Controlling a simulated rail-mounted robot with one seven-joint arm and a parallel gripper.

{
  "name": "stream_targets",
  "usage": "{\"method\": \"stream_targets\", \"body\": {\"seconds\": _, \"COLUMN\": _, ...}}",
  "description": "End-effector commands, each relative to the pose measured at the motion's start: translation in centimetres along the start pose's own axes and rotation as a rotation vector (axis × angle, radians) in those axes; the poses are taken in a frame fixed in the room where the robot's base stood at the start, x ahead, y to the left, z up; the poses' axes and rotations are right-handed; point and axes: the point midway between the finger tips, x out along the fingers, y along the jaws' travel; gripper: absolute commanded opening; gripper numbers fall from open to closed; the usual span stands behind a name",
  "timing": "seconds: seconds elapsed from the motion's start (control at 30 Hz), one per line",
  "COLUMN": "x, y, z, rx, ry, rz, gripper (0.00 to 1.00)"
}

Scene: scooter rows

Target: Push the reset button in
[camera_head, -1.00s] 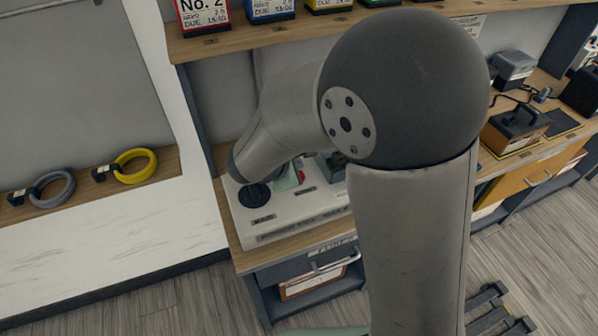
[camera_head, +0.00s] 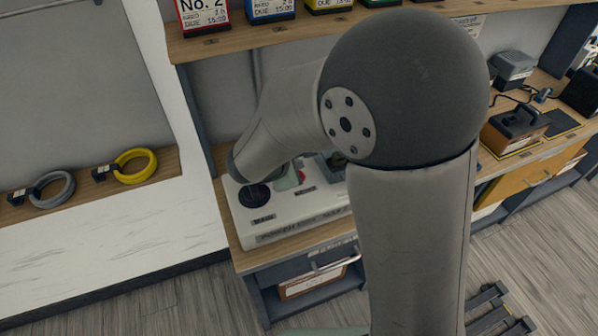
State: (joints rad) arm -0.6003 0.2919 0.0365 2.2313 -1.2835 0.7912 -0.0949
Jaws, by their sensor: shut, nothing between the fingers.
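A white control box (camera_head: 291,225) sits on the wooden bench behind and left of my arm. A black round knob (camera_head: 255,195) is on its left part. A small red part (camera_head: 301,176) shows beside my arm, with a dark greenish part (camera_head: 335,163) to its right. Small dark labels are on the box, too small to read surely. I cannot tell which part is the reset button; it may be hidden by my arm. My arm crosses in front of the box and covers much of it. My gripper is not visible.
A shelf (camera_head: 225,43) with several coloured tagged boxes is above. A drawer handle (camera_head: 335,262) sticks out below the box.

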Motion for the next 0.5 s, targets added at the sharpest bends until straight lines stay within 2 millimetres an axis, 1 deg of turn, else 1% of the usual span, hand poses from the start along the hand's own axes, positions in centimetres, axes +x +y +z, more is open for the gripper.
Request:
{"method": "stream_targets", "body": {"seconds": 0.27, "x": 0.06, "y": -0.05, "z": -0.04, "rx": 0.000, "ry": 0.000, "rz": 0.000, "gripper": 0.00}}
{"method": "stream_targets", "body": {"seconds": 0.5, "x": 0.61, "y": -0.44, "z": -0.42, "rx": 0.000, "ry": 0.000, "rz": 0.000, "gripper": 0.00}}
